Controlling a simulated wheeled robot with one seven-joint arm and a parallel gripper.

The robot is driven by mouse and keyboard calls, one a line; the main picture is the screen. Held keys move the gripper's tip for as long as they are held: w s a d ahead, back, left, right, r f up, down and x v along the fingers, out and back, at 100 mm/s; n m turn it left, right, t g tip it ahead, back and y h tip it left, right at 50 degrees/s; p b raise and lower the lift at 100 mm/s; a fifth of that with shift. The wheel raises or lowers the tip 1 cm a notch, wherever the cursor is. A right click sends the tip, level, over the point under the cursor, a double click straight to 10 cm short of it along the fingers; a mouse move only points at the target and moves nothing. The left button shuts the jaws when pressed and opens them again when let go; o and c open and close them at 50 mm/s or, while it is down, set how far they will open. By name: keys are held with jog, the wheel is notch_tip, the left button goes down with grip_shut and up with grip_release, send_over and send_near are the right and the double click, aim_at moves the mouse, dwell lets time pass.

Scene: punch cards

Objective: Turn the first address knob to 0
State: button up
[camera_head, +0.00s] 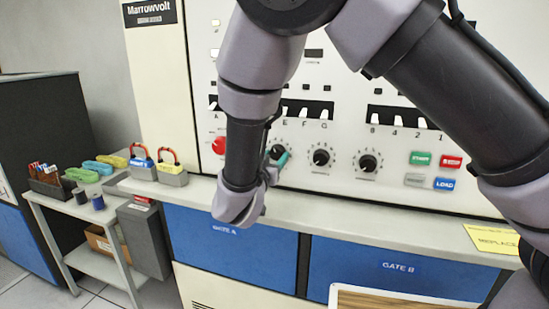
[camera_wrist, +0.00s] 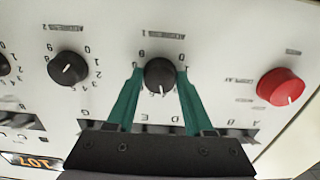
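The first address knob (camera_wrist: 160,75) is black and round, on the pale panel under a label that reads upside down in the wrist view. Its white pointer mark points toward the bottom of that picture. My gripper (camera_wrist: 160,73) has its two green fingers on either side of the knob, with what look like narrow gaps; contact is hard to tell. In the head view my gripper (camera_head: 276,162) is at the leftmost black knob (camera_head: 277,152), which is partly hidden by my arm and fingers.
Two more black knobs (camera_head: 321,157) (camera_head: 368,163) stand to the right in the head view. A red display knob (camera_wrist: 281,86) is beside the first knob. Switch rows (camera_head: 308,109) lie above, and a ledge (camera_head: 330,212) runs below. Coloured buttons (camera_head: 420,158) are farther right.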

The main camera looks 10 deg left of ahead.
grip_shut()
jog(key=n, duration=0.5)
jog(key=shift+d+n, duration=0.1)
jog(key=shift+n, duration=0.3)
jog(key=n, duration=1.1)
jog(key=shift+r+n, duration=0.1)
jog(key=shift+n, duration=0.2)
jog(key=n, duration=0.6)
jog(key=shift+n, duration=0.4)
